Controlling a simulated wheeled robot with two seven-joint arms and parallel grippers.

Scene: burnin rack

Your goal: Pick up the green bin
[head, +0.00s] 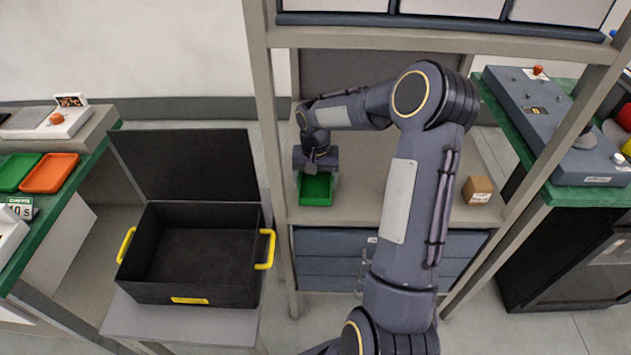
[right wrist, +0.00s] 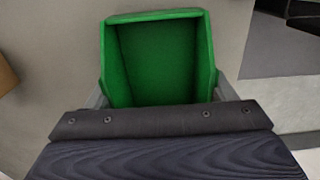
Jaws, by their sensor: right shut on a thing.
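The green bin (head: 316,190) is at the left end of the rack's middle shelf in the head view. In the right wrist view the green bin (right wrist: 160,60) is seen from above, open and empty inside. My right gripper (head: 316,172) is over the bin, with its fingers at the bin's left and right sides. It is shut on the bin. In the head view I cannot tell whether the bin touches the shelf. My left gripper is not in view.
The rack shelf (head: 355,212) holds a small cardboard box (head: 478,190) at right. A black open case (head: 190,262) with yellow handles stands left of the rack. Rack posts (head: 270,150) flank the shelf. An orange tray (head: 50,172) lies on the left bench.

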